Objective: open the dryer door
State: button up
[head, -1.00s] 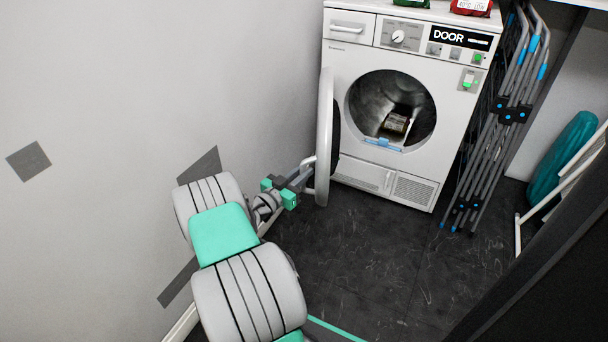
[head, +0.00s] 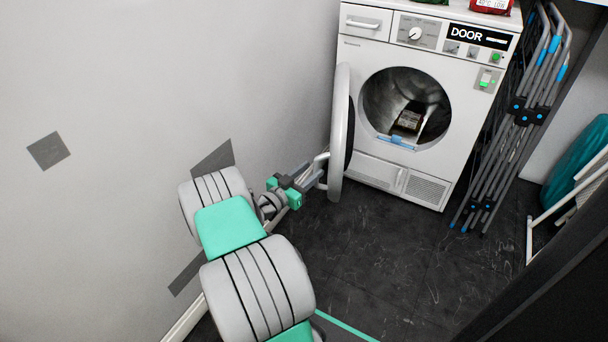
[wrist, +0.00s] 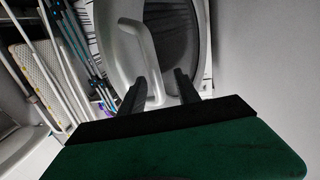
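The white dryer (head: 375,60) stands against the back wall. Its round door (head: 341,135) is swung wide open to the left, seen nearly edge-on, and the drum opening (head: 385,92) is exposed. The door's pale handle (head: 322,160) faces left, toward my gripper (head: 312,175). In the wrist view, the handle (wrist: 148,55) curves in front of the door (wrist: 200,30). My gripper's two dark fingers (wrist: 160,90) are apart, with the handle's lower end between them. A gap shows beside the right finger. Exact contact is hard to tell.
A dark item (head: 408,120) lies in the drum. A folded drying rack (head: 515,120) leans right of the dryer, with a teal object (head: 580,160) farther right. The grey wall (head: 230,70) is close on the left. Dark floor (head: 390,250) before the dryer is clear.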

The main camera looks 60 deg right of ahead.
jog(key=shift+w+a+b, duration=0.15)
jog(key=shift+a+b, duration=0.05)
jog(key=shift+a, duration=0.7)
jog(key=shift+w+a+b, duration=0.2)
jog(key=shift+a+b, duration=0.05)
jog(key=shift+a, duration=0.65)
jog(key=shift+w+a+b, duration=0.15)
jog(key=shift+a+b, duration=0.05)
jog(key=shift+a, duration=0.7)
jog(key=shift+c, duration=0.2)
